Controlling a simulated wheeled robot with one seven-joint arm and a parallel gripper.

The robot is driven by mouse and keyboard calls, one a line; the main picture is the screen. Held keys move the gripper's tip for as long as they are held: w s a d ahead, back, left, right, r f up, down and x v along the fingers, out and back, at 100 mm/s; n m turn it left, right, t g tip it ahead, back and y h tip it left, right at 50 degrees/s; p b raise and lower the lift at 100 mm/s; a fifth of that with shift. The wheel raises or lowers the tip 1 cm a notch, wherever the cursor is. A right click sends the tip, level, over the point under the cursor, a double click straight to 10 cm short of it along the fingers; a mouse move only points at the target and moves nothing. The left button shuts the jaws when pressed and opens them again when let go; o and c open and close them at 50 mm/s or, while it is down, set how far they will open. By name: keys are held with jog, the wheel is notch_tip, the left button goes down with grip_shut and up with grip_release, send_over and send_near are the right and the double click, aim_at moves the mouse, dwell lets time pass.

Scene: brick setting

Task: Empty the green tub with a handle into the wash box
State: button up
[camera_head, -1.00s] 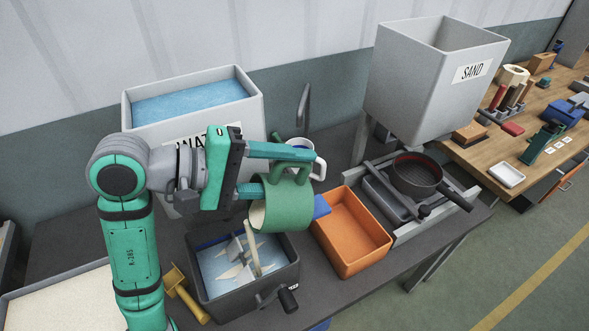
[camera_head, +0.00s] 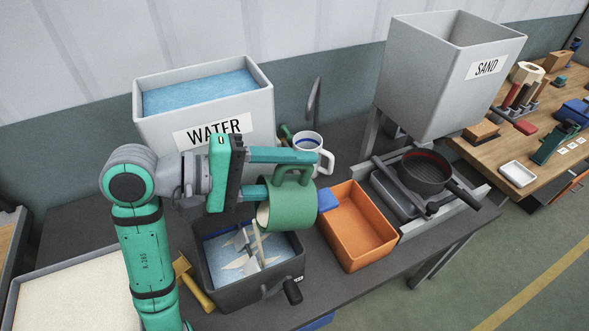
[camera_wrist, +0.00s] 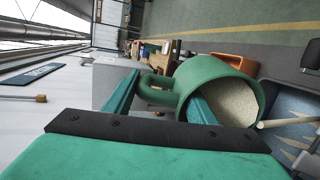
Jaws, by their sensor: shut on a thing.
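My gripper (camera_head: 293,173) is shut on the green tub (camera_head: 296,208) at its handle side and holds it above the right back part of the wash box. The tub is tipped on its side, handle up, with its mouth facing left. In the wrist view, the tub (camera_wrist: 205,72) shows pale, grainy material (camera_wrist: 236,103) inside its mouth. The wash box (camera_head: 293,268) is a dark grey box with blue liquid and a pale paddle wheel (camera_head: 250,255) inside. I see no stream falling. The tub hides part of the box's back rim.
An orange bin (camera_head: 385,250) stands right of the wash box, with a blue block (camera_head: 329,201) by its left edge. A white mug (camera_head: 307,145) is behind the tub. A yellow tool (camera_head: 190,285) lies left of the box. A water tank (camera_head: 205,125) stands behind.

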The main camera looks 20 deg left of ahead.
aim_at(272, 187)
jog(key=shift+t+h, duration=0.4)
jog(key=shift+h, duration=0.1)
jog(key=shift+s+a+f, duration=0.3)
jog(key=shift+a+f, duration=0.05)
jog(key=shift+f, duration=1.1)
jog(key=shift+s+a+f, duration=0.25)
jog(key=shift+a+f, duration=0.05)
jog(key=shift+f, duration=1.2)
jog(key=shift+s+a+f, duration=0.3)
jog(key=shift+a+f, duration=0.05)
jog(key=shift+f, duration=1.1)
jog(key=shift+t+h, duration=0.6)
jog(key=shift+h, duration=0.1)
jog(key=shift+s+a+r, duration=0.2)
jog(key=shift+a+r, duration=0.05)
jog(key=shift+r, duration=0.85)
jog(key=shift+s+a+r, duration=0.2)
jog(key=shift+r, duration=0.95)
jog(key=shift+s+a+r, duration=0.2)
jog(key=shift+a+r, duration=0.05)
jog(key=shift+r, duration=0.85)
jog(key=shift+s+a+r+t+h, duration=0.2)
jog(key=shift+s+a+t+h, duration=0.3)
jog(key=shift+a, duration=0.1)
jog(key=shift+s+a, duration=0.1)
jog(key=shift+s, duration=0.05)
jog(key=shift+s+a+r+t+h, duration=0.15)
jog(key=shift+s+a+t+h, duration=0.25)
jog(key=shift+a+t+h, duration=0.15)
